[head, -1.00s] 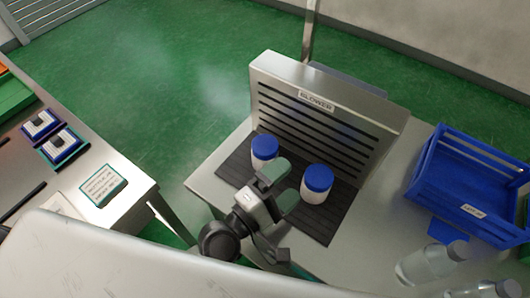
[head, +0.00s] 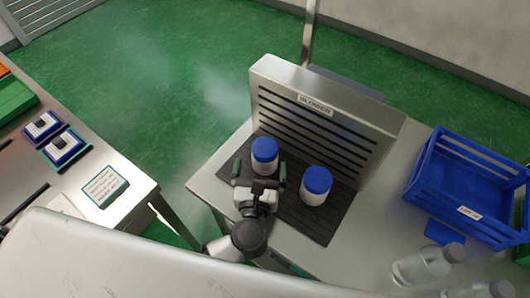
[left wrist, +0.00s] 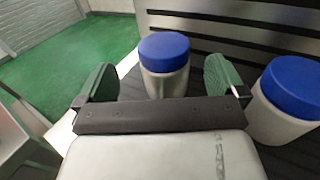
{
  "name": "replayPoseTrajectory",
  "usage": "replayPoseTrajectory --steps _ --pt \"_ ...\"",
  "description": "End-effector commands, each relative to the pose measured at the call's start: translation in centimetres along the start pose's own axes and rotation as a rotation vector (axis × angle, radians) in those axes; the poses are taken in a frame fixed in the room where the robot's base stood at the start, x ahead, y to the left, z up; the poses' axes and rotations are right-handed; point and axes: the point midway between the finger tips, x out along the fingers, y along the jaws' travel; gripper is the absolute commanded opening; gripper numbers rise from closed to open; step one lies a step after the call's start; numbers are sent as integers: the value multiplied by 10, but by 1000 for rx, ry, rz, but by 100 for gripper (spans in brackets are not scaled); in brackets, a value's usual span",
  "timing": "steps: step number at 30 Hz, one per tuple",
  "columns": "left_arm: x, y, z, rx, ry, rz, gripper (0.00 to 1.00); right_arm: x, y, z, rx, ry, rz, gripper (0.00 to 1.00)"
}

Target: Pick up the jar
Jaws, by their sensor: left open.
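Two white jars with blue lids stand upright on the dark ribbed mat (head: 317,222) in front of the blower. The left jar (head: 265,157) is straight ahead of my left gripper (head: 259,172), which is open with one green-padded finger towards each side of it. In the left wrist view this jar (left wrist: 165,68) shows between the two fingertips (left wrist: 162,80), somewhat beyond them; I cannot tell any contact. The right jar (head: 316,185) stands to the right, outside the fingers, and also shows in the left wrist view (left wrist: 288,100). My right gripper is not in view.
The slotted metal blower (head: 325,118) stands upright behind the jars. A blue crate (head: 460,190) and clear bottles (head: 428,264) are on the table at the right. A side table (head: 135,190) with a label card (head: 104,186) is at the left.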

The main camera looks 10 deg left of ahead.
Motion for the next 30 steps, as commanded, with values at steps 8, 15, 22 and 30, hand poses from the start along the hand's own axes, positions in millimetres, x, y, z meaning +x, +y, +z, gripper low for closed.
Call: replayPoseTrajectory --steps 8,15,22,30 --pt "26 -2 3 3 -3 0 99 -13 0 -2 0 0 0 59" --pt "58 -4 -1 4 -2 0 99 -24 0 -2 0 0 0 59" --pt "63 -4 -3 2 0 0 99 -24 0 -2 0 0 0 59" --pt "63 -4 -3 2 0 0 70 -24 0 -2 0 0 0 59"
